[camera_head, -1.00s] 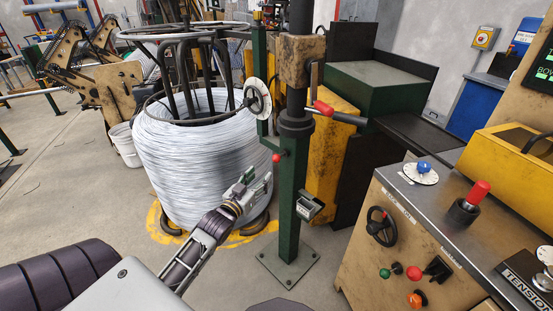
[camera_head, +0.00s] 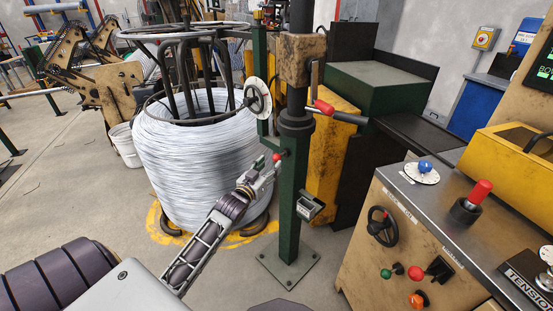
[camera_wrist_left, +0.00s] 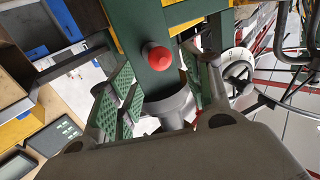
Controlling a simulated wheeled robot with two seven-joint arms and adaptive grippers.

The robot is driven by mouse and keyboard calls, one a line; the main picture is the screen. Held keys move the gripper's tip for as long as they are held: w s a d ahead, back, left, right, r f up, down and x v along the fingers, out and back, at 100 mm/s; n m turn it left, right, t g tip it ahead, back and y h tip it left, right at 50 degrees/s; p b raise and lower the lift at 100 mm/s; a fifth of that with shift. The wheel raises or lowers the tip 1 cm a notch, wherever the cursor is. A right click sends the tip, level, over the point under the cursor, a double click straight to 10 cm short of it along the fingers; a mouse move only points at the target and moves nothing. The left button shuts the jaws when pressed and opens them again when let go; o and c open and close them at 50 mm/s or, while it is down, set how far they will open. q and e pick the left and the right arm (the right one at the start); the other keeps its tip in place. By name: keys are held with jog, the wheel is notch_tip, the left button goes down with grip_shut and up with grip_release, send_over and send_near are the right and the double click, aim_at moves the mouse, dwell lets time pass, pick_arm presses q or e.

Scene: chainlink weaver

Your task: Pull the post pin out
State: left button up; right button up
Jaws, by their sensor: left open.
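The post pin shows as a red ball knob (camera_head: 277,157) on the side of the green post (camera_head: 290,205). In the left wrist view the red knob (camera_wrist_left: 157,57) sits between my two finger pads, with the green post behind it. My left gripper (camera_head: 267,168) is open and empty right beside the knob, its fingers pointing at the post. In the left wrist view the left gripper (camera_wrist_left: 162,80) has a finger on each side of the knob, with gaps showing. How deep the knob lies between the fingers is hard to tell. My right gripper is not in view.
A large coil of silvery wire (camera_head: 185,150) stands left of the post. A control console (camera_head: 400,230) stands at the right. Open floor lies at the left.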

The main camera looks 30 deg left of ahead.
aim_at(274, 160)
pick_arm(q)
jog(key=shift+w+a, duration=0.1)
jog(key=shift+w, duration=0.6)
jog(key=shift+w+a, duration=0.1)
jog(key=shift+w, duration=1.15)
jog(key=shift+w+b, duration=0.3)
jog(key=shift+w, duration=0.9)
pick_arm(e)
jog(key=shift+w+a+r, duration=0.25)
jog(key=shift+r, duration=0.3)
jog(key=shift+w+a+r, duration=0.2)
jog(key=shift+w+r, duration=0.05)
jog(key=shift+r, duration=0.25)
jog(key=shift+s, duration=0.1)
pick_arm(q)
jog(key=shift+c, duration=0.4)
jog(key=c, duration=0.7)
grip_shut()
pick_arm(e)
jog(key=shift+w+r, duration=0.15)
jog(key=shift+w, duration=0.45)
